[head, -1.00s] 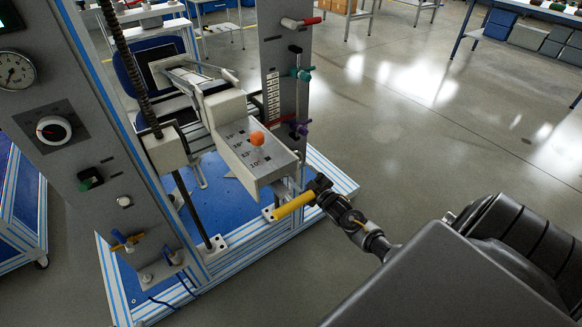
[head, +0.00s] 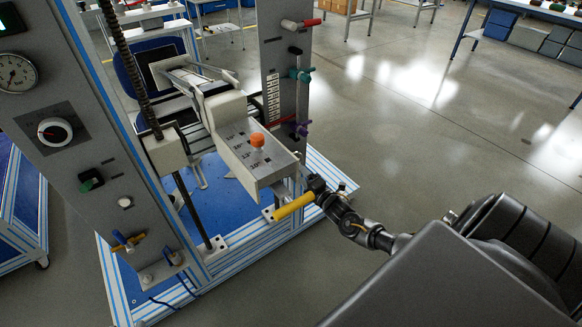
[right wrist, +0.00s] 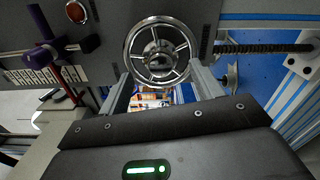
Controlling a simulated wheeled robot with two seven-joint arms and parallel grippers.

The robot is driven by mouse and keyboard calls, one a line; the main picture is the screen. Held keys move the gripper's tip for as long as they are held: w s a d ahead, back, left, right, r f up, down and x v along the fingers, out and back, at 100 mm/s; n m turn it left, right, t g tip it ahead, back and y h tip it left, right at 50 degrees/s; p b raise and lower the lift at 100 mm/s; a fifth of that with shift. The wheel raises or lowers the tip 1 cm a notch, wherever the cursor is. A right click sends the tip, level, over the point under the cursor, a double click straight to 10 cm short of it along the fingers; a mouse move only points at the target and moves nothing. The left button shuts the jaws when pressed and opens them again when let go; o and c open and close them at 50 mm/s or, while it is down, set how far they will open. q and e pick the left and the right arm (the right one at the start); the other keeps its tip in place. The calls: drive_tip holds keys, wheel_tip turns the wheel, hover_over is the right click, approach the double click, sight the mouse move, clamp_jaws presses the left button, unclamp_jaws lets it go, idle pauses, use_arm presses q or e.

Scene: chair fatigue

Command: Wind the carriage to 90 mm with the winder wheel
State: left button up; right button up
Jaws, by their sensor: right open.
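The winder wheel (right wrist: 160,52), a metal spoked handwheel with a round hub, is at the top centre of the right wrist view. My right gripper (right wrist: 162,88) is open, with one finger on each side of the wheel's lower rim; I cannot tell whether they touch it. In the head view my right gripper (head: 312,188) is beside the lower end of the right column, where the wheel is hidden. A threaded rod (right wrist: 265,48) runs right from near the wheel. A white numbered scale (head: 273,95) is on the column. I cannot make out the carriage's reading. My left gripper is out of view.
Purple (head: 301,129) and teal (head: 300,74) handles are on the right column. Open floor (head: 430,150) lies to the right.

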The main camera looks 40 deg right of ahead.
drive_tip(key=shift+n, duration=1.2)
